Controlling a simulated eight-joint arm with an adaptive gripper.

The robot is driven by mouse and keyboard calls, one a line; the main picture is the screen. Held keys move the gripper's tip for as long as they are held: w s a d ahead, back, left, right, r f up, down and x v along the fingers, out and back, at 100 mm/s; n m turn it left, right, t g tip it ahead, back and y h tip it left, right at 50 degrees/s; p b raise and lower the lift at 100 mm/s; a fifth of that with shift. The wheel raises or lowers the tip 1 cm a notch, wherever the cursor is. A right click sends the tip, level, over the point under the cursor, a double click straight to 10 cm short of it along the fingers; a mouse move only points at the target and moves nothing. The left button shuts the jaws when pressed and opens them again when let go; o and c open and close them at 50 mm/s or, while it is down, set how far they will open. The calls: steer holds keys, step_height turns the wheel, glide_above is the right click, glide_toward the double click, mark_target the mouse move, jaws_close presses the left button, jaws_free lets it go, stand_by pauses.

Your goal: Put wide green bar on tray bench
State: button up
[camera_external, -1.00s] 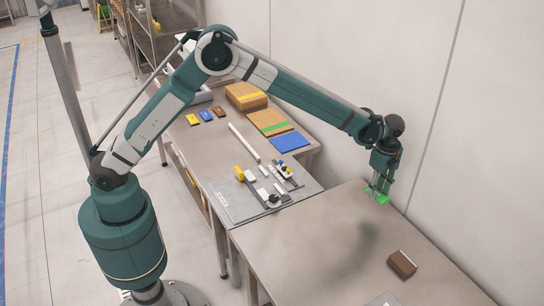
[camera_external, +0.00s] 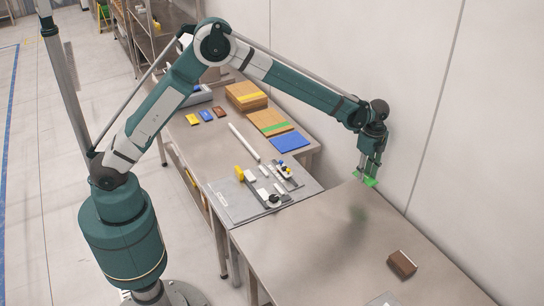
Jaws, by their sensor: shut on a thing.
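The wide green bar (camera_external: 371,182) is between the fingers of my gripper (camera_external: 364,175). It is held over the far end of the right bench (camera_external: 300,240), near the wall. A soft shadow on the benchtop below it suggests that it is off the surface. The fingers hide part of the bar. The left bench (camera_external: 213,147) joins the right bench and holds a flat grey tray-like plate (camera_external: 233,211) with small parts on it. I cannot tell from the picture which bench is the tray bench.
A brown block (camera_external: 402,264) lies on the right bench, and a pale flat thing (camera_external: 384,299) is cut off at the bottom edge. Cardboard boxes (camera_external: 245,95), a blue sheet (camera_external: 290,143) and a white rod (camera_external: 244,141) lie on the left bench. The right bench's middle is clear.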

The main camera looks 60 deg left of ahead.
steer(key=s+a, duration=0.2)
steer(key=a, duration=4)
steer(key=s+a, duration=0.5)
steer(key=a, duration=0.4)
steer(key=s+a, duration=0.4)
steer(key=a, duration=0.6)
steer(key=s+a, duration=0.5)
steer(key=a, duration=0.4)
steer(key=s+a, duration=1.2)
steer(key=s, duration=0.4)
steer(key=s+a+f+m, duration=0.1)
steer(key=s+a, duration=1.2)
steer(key=s, duration=0.4)
steer(key=shift+s+a+f, duration=0.15)
steer(key=shift+s+f, duration=0.15)
glide_above(179, 124)
steer(key=shift+s+f, duration=0.1)
steer(key=shift+f, duration=3.05)
